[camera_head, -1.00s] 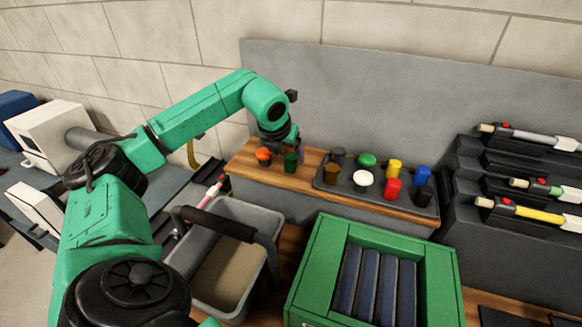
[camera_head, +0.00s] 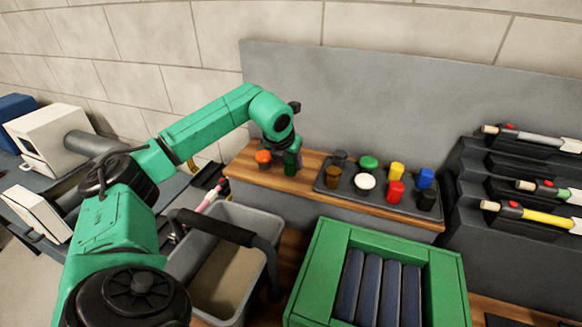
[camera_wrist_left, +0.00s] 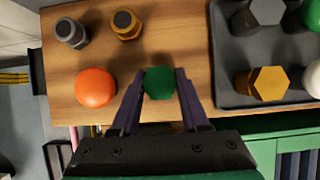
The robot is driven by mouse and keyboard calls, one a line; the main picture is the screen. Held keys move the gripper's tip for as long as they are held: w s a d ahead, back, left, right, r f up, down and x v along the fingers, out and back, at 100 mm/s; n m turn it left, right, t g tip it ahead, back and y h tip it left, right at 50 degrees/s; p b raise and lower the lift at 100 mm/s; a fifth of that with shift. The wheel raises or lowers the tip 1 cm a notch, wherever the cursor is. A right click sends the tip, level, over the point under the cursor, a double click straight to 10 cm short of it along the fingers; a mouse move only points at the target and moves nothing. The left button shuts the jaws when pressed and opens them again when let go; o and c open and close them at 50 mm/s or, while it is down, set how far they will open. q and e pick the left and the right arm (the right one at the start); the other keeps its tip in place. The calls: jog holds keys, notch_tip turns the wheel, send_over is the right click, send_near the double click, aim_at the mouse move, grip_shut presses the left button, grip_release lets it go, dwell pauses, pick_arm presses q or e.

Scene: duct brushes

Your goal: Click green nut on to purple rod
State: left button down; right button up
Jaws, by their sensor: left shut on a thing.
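The green nut (camera_head: 291,163) stands on the wooden shelf, right of an orange piece. In the left wrist view the green nut (camera_wrist_left: 160,83) sits between the two dark purple-grey fingers. My left gripper (camera_wrist_left: 160,90) is shut on it from both sides; it also shows in the head view (camera_head: 288,152), reaching down to the nut. I cannot make out a purple rod for certain. A pink rod (camera_head: 207,200) lies at the left, partly hidden behind a grey bin. My right gripper is not in view.
The orange piece (camera_wrist_left: 96,87) is close left of the gripper. A dark tray (camera_head: 377,200) with several coloured pieces is to its right. The grey bin (camera_head: 272,262) and a green crate (camera_head: 330,238) stand in front. Several rods rest in a rack (camera_head: 475,200) at the right.

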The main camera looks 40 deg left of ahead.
aim_at(290, 160)
pick_arm(q)
jog(key=shift+r, duration=0.15)
notch_tip(290, 160, up, 6)
jog(key=p, duration=0.5)
